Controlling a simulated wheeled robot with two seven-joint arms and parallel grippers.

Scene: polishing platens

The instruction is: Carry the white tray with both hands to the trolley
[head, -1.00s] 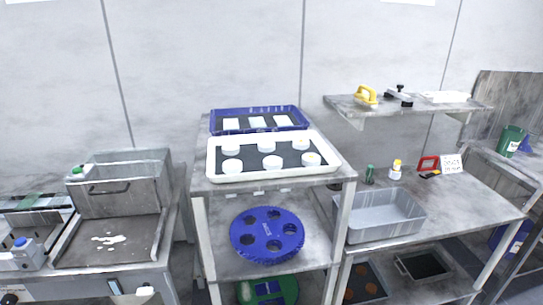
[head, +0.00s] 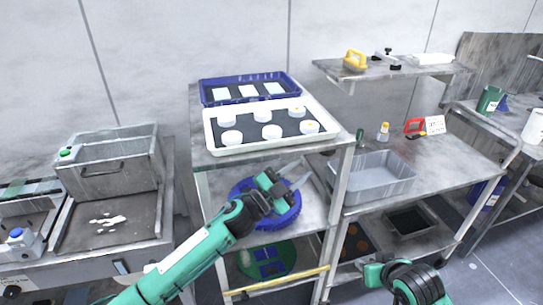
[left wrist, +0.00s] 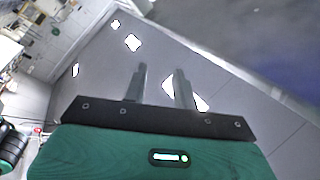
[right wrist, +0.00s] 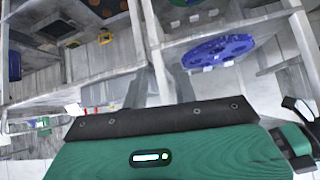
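The white tray (head: 275,147) lies flat on the top shelf of a grey rack. It has a dark inner surface and holds several white round pieces (head: 262,115). My left gripper (head: 298,178) is in front of the rack, below the tray's front edge and apart from it. In the left wrist view its two fingers (left wrist: 160,85) are apart with nothing between them. My right arm shows at the lower right of the head view, well away from the tray. In the right wrist view the right fingers (right wrist: 163,82) look apart and empty. I cannot tell which thing is the trolley.
A blue tray (head: 243,87) with white pieces lies behind the white tray. A blue disc with holes (head: 240,187) is on the rack's middle shelf, a green one (head: 285,252) below. A grey bin (head: 375,180) stands on the bench to the right. A metal basin (head: 110,175) is left.

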